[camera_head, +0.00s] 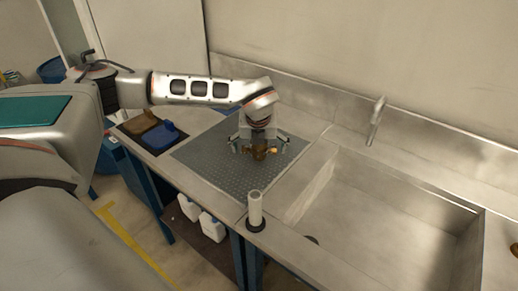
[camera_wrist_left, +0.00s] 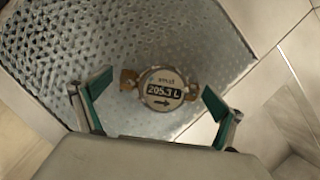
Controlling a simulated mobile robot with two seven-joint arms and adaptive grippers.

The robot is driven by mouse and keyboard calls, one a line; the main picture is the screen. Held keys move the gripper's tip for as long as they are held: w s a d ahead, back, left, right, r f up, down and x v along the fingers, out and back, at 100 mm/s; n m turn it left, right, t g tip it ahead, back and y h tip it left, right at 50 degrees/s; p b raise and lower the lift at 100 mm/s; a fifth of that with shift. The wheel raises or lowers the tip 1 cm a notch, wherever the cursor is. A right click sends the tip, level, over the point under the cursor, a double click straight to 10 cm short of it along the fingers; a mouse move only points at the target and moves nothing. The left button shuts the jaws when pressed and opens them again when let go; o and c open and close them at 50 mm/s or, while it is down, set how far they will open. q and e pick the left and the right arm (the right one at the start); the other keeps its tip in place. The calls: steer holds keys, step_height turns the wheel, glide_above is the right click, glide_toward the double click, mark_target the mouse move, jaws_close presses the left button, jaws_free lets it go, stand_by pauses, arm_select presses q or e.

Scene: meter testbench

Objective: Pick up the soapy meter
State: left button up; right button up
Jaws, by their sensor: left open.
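The meter (camera_head: 261,150) is a small brass-coloured body lying on the grey textured mat beside the sink. In the left wrist view the meter (camera_wrist_left: 161,89) shows a round pale face with a dark "205.3 L" display and an arrow, with brass ends to both sides. I cannot make out soap on it. My left gripper (camera_head: 260,147) is over the meter, pointing down. In the left wrist view its fingers (camera_wrist_left: 158,98) are open with green pads, one to each side of the meter and apart from it. My right gripper is not in view.
The textured mat (camera_head: 215,165) lies on a steel bench. A sink (camera_head: 385,215) with a tap (camera_head: 376,120) is to the right. A white upright cylinder (camera_head: 255,208) stands at the front edge. Blue (camera_head: 161,138) and brown cloth-like items lie at the left. White jugs (camera_head: 212,226) stand below.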

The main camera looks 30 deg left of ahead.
arm_select(q)
steer(key=c, duration=1.4)
steer(key=shift+c, duration=0.9)
steer(key=shift+w+r, duration=0.1)
